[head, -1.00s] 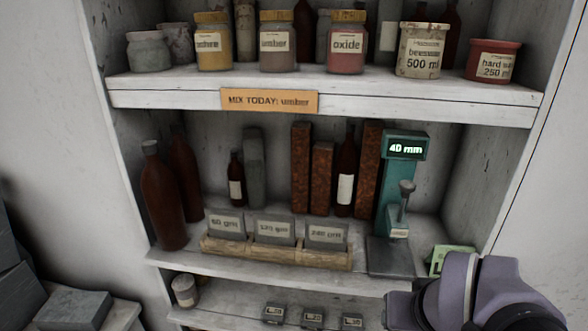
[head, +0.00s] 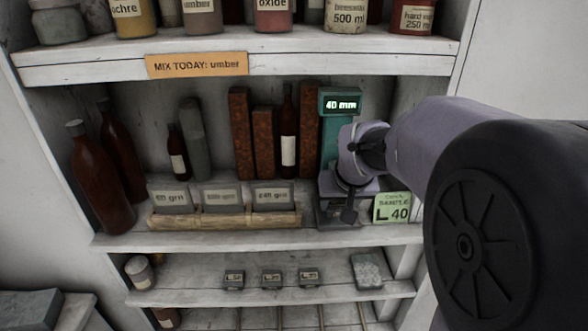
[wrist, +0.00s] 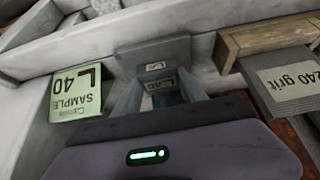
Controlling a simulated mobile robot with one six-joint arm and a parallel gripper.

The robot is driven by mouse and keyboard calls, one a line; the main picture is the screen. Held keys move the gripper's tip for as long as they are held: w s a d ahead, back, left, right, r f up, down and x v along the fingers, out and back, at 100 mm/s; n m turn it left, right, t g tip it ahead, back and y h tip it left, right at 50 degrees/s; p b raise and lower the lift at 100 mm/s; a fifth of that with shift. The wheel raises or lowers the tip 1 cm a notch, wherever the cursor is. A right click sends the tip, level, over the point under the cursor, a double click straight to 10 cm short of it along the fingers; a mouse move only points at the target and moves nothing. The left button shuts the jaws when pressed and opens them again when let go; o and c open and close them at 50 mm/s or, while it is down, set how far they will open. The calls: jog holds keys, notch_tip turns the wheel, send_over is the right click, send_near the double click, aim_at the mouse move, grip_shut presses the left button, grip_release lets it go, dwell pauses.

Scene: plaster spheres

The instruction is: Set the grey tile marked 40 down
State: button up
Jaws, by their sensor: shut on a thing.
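My gripper (head: 348,208) is at the right of the middle shelf, in front of the teal gauge (head: 331,150), whose display reads 40 mm. In the wrist view my gripper (wrist: 159,78) is shut on the small grey tile (wrist: 160,86), whose label appears to read L 40. The tile is mostly hidden by the fingers and, in the head view, too small to make out clearly. The gauge's grey base plate (wrist: 150,50) is close to the fingertips; I cannot tell whether the tile touches it. A green card (head: 392,208) reading SAMPLE L 40 stands just right of my gripper.
A wooden rack (head: 225,220) with labelled grit blocks stands left of the gauge. Bottles (head: 98,185) and rust-coloured blocks (head: 240,135) stand behind and left. Below, several small labelled blocks (head: 272,278) and a speckled grey block (head: 367,271) lie on the lower shelf.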

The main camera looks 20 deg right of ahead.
jog(key=shift+s, duration=0.1)
jog(key=shift+f, duration=0.15)
jog(key=o, duration=1.5)
jog(key=shift+o, duration=0.2)
